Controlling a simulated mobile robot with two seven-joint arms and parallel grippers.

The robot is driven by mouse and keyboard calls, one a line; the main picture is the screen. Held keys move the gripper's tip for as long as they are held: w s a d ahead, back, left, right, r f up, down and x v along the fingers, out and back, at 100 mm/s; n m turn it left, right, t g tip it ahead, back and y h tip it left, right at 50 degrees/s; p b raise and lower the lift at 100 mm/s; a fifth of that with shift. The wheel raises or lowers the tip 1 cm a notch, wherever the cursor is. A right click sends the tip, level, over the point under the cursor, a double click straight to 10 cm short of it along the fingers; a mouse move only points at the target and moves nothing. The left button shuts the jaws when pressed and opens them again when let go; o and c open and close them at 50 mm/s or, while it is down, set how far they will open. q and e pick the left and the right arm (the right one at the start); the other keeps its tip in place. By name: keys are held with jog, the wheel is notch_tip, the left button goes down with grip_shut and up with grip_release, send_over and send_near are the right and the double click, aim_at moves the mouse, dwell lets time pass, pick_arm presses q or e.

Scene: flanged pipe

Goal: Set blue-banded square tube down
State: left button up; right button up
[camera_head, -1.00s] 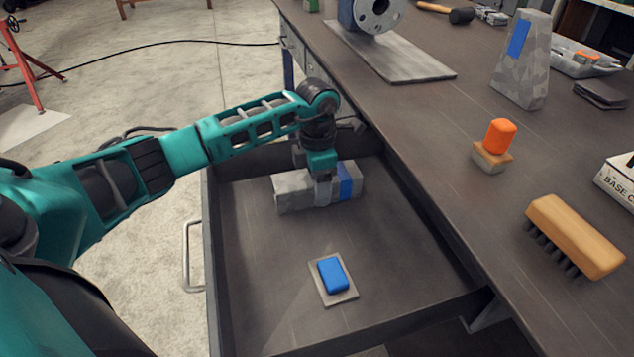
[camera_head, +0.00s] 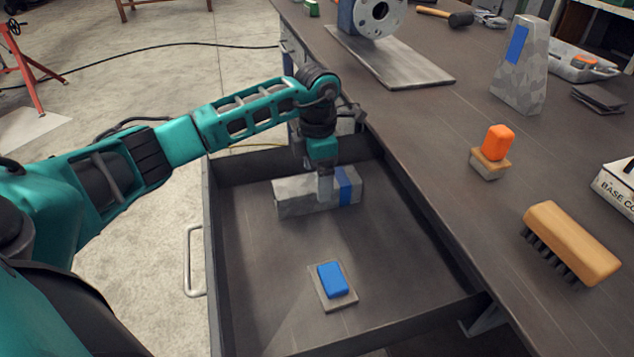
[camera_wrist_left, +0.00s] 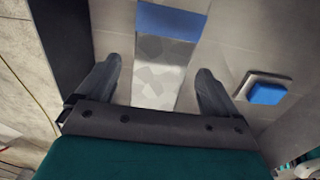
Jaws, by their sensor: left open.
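The blue-banded square tube (camera_head: 292,196) is a grey mottled bar with a blue band near its right end. It lies in the open drawer, towards the drawer's far end. My left gripper (camera_head: 325,190) is over the tube, just left of the band in the head view. In the left wrist view the gripper (camera_wrist_left: 155,82) is open, with a finger on each side of the tube (camera_wrist_left: 160,70) and visible gaps between. The tube's underside is hidden. My right gripper is not in view.
The drawer (camera_head: 262,290) also holds a blue block on a grey plate (camera_head: 333,283). On the bench beside it are an orange-topped block (camera_head: 492,152), a brush (camera_head: 570,243), a grey wedge with a blue patch (camera_head: 521,70) and a flanged pipe (camera_head: 378,14).

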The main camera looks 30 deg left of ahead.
pick_arm(q)
notch_tip(320, 180, up, 8)
jog(key=p, duration=0.1)
jog(key=shift+s, duration=0.1)
dwell(0.6)
